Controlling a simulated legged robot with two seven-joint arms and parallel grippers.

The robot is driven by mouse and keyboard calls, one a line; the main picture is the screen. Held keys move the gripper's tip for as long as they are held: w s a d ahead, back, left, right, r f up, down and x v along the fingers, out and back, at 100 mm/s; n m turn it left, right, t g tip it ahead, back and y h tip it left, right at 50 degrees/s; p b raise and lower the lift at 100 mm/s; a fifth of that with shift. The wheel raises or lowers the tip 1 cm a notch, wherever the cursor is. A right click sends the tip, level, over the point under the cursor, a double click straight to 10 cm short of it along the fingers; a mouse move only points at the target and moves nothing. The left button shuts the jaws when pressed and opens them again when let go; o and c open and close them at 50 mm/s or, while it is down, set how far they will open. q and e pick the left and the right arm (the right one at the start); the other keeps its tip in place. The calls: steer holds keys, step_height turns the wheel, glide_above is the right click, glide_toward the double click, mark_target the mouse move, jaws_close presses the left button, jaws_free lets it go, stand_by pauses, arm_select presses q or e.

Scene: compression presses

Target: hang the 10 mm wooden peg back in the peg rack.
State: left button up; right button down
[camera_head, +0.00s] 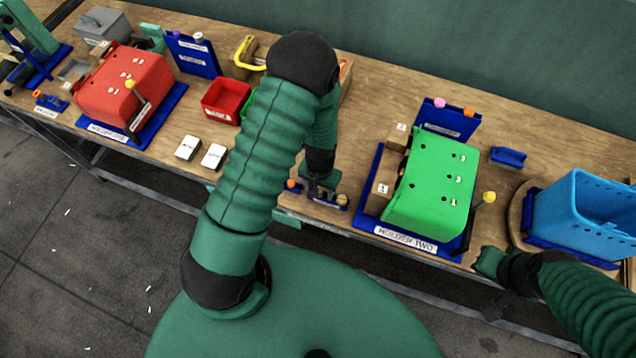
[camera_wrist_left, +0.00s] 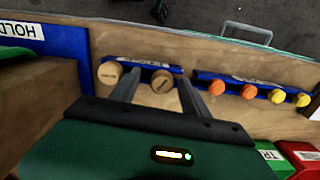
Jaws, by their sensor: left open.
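Two round wooden peg ends show at a labelled blue peg rack (camera_wrist_left: 147,65) in the left wrist view. One wooden peg (camera_wrist_left: 110,73) is left of my fingers. The other wooden peg (camera_wrist_left: 162,81), with a dark mark on its end, is between the tips of my open left gripper (camera_wrist_left: 158,86), with gaps on both sides. I cannot read which is the 10 mm one. In the head view my left gripper (camera_head: 322,183) is low over the bench's front edge and partly hides the rack. My right gripper (camera_head: 497,298) is at lower right, away from the pegs.
A second blue rack (camera_wrist_left: 208,77) holds orange and yellow pegs beside the first. A green box on a blue holder (camera_head: 432,185) stands right of my left gripper. White tiles (camera_head: 214,156), a red bin (camera_head: 226,98) and a red box (camera_head: 124,85) are left.

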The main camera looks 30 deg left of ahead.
arm_select(q)
step_height(320, 180, up, 15)
steer(key=b, duration=0.2)
steer(key=s+d+f+m+t+b, duration=0.1)
steer(key=s+d+f+t+b, duration=0.1)
steer(key=s+d+b, duration=0.2)
steer(key=b, duration=0.3)
steer(key=shift+f+m+t, duration=0.3)
steer(key=shift+m+t, duration=0.1)
steer(key=shift+s+d, duration=0.1)
steer(key=shift+s, duration=0.1)
